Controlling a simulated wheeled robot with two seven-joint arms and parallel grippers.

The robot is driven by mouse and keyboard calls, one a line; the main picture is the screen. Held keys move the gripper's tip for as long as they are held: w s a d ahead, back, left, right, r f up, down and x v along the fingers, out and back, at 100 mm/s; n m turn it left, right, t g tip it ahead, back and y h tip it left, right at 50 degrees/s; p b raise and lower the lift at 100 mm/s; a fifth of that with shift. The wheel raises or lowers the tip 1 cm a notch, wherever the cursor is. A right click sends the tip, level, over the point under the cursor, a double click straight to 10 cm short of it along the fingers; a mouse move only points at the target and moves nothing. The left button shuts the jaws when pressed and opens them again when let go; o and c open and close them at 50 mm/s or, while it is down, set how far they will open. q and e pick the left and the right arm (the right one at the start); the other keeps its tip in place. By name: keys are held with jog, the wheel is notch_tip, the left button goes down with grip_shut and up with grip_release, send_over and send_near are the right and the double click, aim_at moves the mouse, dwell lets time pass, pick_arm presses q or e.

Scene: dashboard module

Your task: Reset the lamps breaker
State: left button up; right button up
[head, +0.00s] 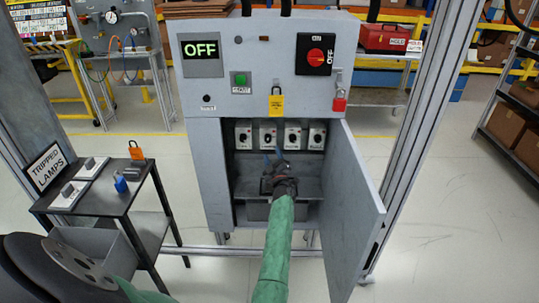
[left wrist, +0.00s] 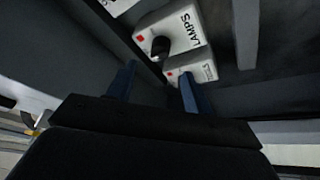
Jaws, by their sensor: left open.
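The LAMPS breaker (left wrist: 180,28) is a white box with a black knob (left wrist: 160,47) and a red mark, at the top of the left wrist view. In the head view a row of several white breakers (head: 293,134) with black knobs sits inside the open cabinet; their labels are too small to read. My left gripper (head: 273,158) reaches into the cabinet, just below the row. In the left wrist view its two blue fingers (left wrist: 155,86) are apart with nothing between them, short of the LAMPS knob. My right gripper is not in view.
The cabinet door (head: 352,215) stands open to the right of my arm. A side table (head: 120,205) stands left.

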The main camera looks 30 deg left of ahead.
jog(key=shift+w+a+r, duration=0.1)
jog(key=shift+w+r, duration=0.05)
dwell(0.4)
